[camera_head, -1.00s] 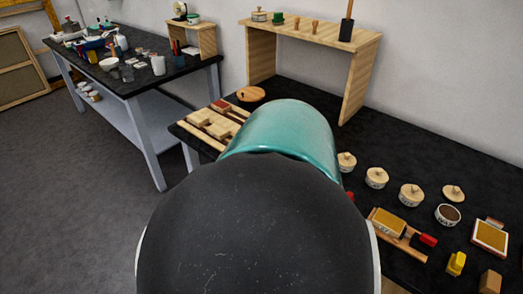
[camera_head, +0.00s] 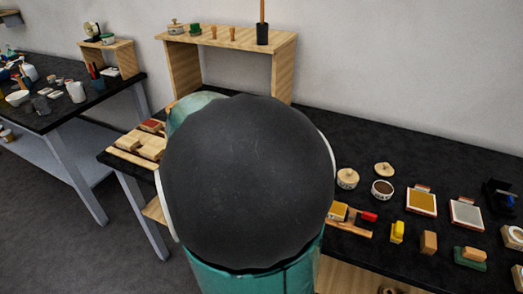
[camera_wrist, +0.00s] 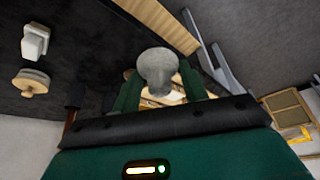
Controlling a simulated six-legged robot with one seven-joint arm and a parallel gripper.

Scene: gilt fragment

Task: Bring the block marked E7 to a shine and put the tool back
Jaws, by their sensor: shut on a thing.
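In the wrist view my gripper (camera_wrist: 160,88) is shut on a pale grey tool with a rounded head (camera_wrist: 157,66), held between the green fingers. In the head view my arm hides the gripper and this tool. A gold-faced block (camera_head: 338,211) sits in a wooden holder (camera_head: 352,230) with a red part, partly behind my arm. Several pale blocks (camera_head: 150,146) lie in a wooden rack at the left end of the black bench. I cannot read E7 on any block.
A wooden shelf (camera_head: 225,45) at the back of the bench carries small tools and a dark upright holder. To the right stand a brown-filled pot (camera_head: 382,189), a gold pad (camera_head: 421,201), a grey pad (camera_head: 466,213) and a yellow block (camera_head: 397,231). A second table (camera_head: 70,115) is at left.

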